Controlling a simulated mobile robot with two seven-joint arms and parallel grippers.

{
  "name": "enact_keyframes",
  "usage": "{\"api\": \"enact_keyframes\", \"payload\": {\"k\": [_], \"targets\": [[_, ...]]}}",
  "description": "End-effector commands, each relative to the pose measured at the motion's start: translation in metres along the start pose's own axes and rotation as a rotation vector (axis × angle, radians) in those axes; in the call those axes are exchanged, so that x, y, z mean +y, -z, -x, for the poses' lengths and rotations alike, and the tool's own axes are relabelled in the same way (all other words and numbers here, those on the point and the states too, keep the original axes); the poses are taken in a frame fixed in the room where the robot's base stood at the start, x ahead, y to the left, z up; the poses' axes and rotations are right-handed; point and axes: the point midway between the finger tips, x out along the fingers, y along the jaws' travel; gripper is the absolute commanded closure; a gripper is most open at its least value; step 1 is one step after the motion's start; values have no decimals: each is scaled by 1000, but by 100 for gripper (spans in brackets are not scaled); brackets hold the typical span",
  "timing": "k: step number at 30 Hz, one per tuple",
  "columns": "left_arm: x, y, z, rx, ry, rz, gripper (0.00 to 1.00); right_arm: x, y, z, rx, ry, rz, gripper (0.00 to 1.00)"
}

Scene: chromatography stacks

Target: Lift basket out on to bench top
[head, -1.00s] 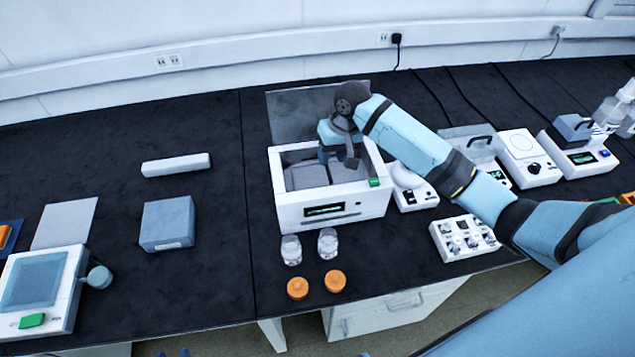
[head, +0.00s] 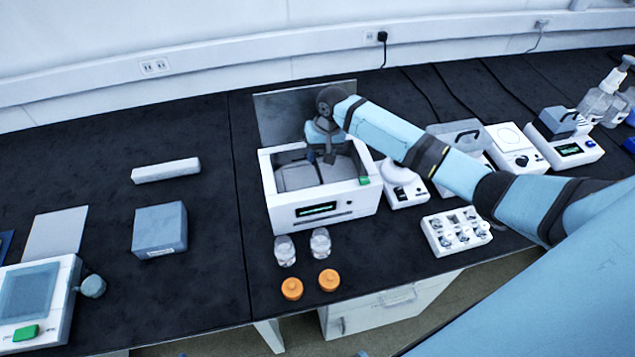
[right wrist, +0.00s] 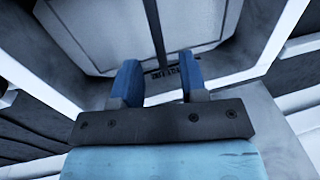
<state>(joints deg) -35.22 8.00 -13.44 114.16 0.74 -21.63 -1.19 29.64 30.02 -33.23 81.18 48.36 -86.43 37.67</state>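A white ultrasonic-bath-like unit (head: 325,217) with a small green display stands on the dark bench, its grey lid (head: 285,115) raised behind it. Inside its opening is a grey basket-like form (head: 293,178), partly hidden by my right arm; it also shows as a grey panel in the right wrist view (right wrist: 105,30). My right gripper (head: 321,157) points down into the opening. Its two blue fingers (right wrist: 158,80) are apart, above the grey panel. A thin dark bar runs between them; I cannot tell whether they touch it. My left gripper is not clearly in view.
Two clear jars (head: 320,243) and two orange caps (head: 329,280) stand in front of the unit. A white vial rack (head: 457,231) is to the right. A grey-blue box (head: 160,228) and white bar (head: 166,170) lie left, with bare bench between box and unit.

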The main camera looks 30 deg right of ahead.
Motion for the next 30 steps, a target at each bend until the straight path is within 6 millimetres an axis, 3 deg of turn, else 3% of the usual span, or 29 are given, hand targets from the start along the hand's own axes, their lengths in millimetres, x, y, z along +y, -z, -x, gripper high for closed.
{"api": "enact_keyframes", "payload": {"k": [7,16,17,22,30], "targets": [[0,5,3,1,0,0,57,-1,2,-36,-2,0,-1,61],[0,5,3,2,0,0,57,-1,2,-43,0,0,1,61],[0,5,3,2,0,0,57,-1,2,-43,0,0,1,63],[0,5,3,2,0,0,57,0,2,-42,0,0,1,100],[0,5,3,2,-1,0,57,-1,2,-42,1,0,1,100]]}}
